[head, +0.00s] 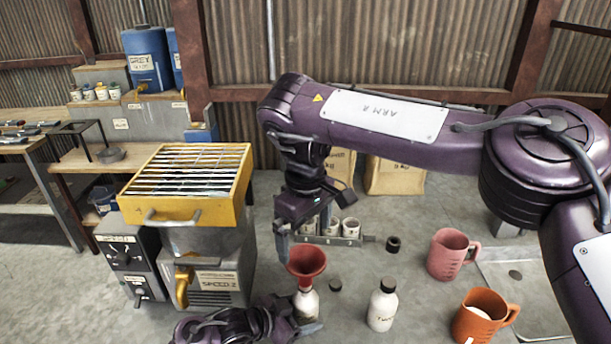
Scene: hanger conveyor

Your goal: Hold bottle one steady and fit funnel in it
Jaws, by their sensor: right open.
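Bottle one, a white bottle (306,304), stands upright at the lower middle of the head view. A red funnel (307,262) is upright at its mouth, and its spout is hidden, apparently inside the neck. My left gripper (306,328) is low at the bottle and appears shut on its lower body; part of the jaws is hidden. My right gripper (289,240) is open, just above and to the left of the funnel's rim, and holds nothing.
A capped white bottle (382,308) stands to the right. Dark caps (393,244) lie nearby. A rack of white cups (340,238) is behind. A yellow-topped machine (215,235) stands left.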

